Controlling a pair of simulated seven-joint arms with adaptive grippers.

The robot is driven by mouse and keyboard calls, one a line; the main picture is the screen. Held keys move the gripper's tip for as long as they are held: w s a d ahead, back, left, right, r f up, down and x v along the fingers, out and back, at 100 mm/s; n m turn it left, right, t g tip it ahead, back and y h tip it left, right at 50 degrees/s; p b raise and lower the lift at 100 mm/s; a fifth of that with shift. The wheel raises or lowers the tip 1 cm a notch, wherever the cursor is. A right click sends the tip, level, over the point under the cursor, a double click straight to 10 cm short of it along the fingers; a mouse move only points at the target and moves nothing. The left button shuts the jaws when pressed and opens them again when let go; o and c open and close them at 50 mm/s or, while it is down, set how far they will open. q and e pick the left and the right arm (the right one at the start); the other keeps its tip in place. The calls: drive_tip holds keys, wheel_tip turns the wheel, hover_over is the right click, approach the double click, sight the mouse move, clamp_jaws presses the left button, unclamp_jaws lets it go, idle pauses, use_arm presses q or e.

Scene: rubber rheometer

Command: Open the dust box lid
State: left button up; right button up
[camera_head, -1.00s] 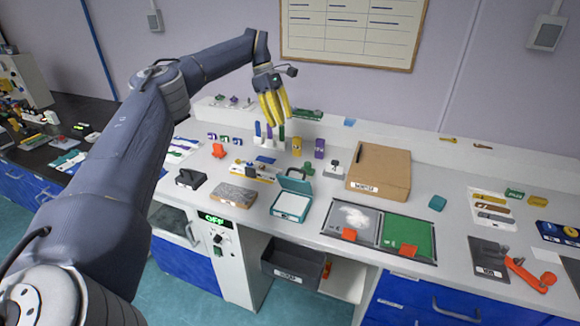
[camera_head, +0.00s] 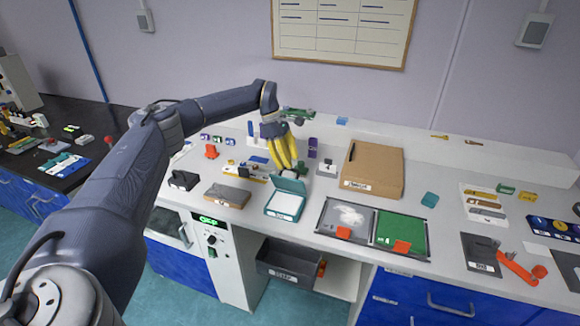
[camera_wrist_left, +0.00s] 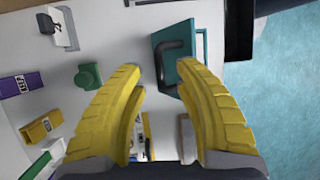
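A small teal box (camera_head: 284,205), which I take as the dust box, stands on the white bench with a pale face toward the camera. Its teal lid (camera_head: 290,185) is tilted up along the back edge. In the left wrist view the teal lid (camera_wrist_left: 195,45) carries a dark U-shaped handle (camera_wrist_left: 178,47). My left gripper (camera_head: 286,167) is just above and behind the lid, yellow fingers pointing down. In the wrist view its fingers (camera_wrist_left: 160,78) are spread and empty, with the handle just ahead, partly behind the right fingertip. I cannot tell whether they touch. My right gripper is not in view.
A cardboard box (camera_head: 372,168) stands to the right, behind a tray with white powder (camera_head: 345,220) and a green section (camera_head: 400,232). In the wrist view a green knob (camera_wrist_left: 88,77) stands beside the left finger.

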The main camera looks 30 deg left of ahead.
use_arm(q)
drive_tip(key=shift+x, duration=1)
clamp_jaws()
